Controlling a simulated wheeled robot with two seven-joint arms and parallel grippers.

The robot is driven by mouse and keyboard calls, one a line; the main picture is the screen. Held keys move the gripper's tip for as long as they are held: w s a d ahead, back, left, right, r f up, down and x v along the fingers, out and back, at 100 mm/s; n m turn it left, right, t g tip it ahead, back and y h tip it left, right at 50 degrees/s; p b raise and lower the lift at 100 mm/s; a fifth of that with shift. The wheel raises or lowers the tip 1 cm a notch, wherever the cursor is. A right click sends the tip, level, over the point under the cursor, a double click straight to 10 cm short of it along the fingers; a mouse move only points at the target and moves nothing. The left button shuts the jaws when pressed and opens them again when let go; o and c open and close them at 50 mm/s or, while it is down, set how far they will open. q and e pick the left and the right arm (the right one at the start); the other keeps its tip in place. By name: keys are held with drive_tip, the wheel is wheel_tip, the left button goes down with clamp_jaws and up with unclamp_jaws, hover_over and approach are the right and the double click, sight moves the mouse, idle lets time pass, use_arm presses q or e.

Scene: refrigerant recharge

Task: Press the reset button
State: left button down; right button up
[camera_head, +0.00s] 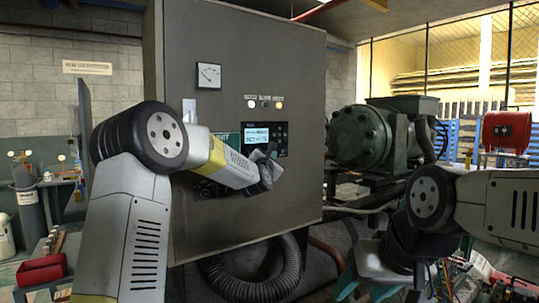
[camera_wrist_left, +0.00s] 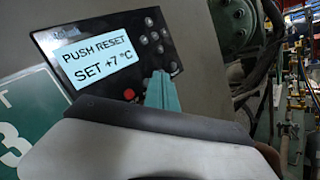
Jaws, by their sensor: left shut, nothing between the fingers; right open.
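The control panel (camera_head: 264,138) is a black unit with a lit display on the grey cabinet. In the left wrist view the display (camera_wrist_left: 92,57) reads "PUSH RESET" and "SET +7 °C". Beside it are several small grey buttons (camera_wrist_left: 154,37) and a red button (camera_wrist_left: 129,94), with a smaller reddish one (camera_wrist_left: 173,66) near the right edge. I cannot read a reset label. My left gripper (camera_head: 268,160) is shut and empty, its teal fingertips (camera_wrist_left: 161,90) in front of the panel's lower right part; contact cannot be told. My right gripper (camera_head: 353,288) is open, low at the right.
The grey cabinet (camera_head: 240,60) carries a gauge (camera_head: 209,75) and several indicator lamps (camera_head: 265,103). A green compressor (camera_head: 358,138) stands right of it. A thick black hose (camera_head: 255,285) hangs below. A red bin (camera_head: 40,270) is at the lower left.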

use_arm(q)
drive_tip(key=shift+w+a, duration=0.25)
drive_tip(key=shift+w, duration=0.05)
drive_tip(key=shift+w+a, duration=0.25)
drive_tip(key=shift+w, duration=0.05)
idle(0.6)
drive_tip(key=shift+s+d, duration=0.5)
drive_tip(key=shift+s, duration=0.15)
idle(0.3)
drive_tip(key=shift+s+d, duration=0.75)
drive_tip(key=shift+s, duration=0.3)
drive_tip(key=shift+s+d, duration=0.75)
drive_tip(key=shift+s, duration=0.25)
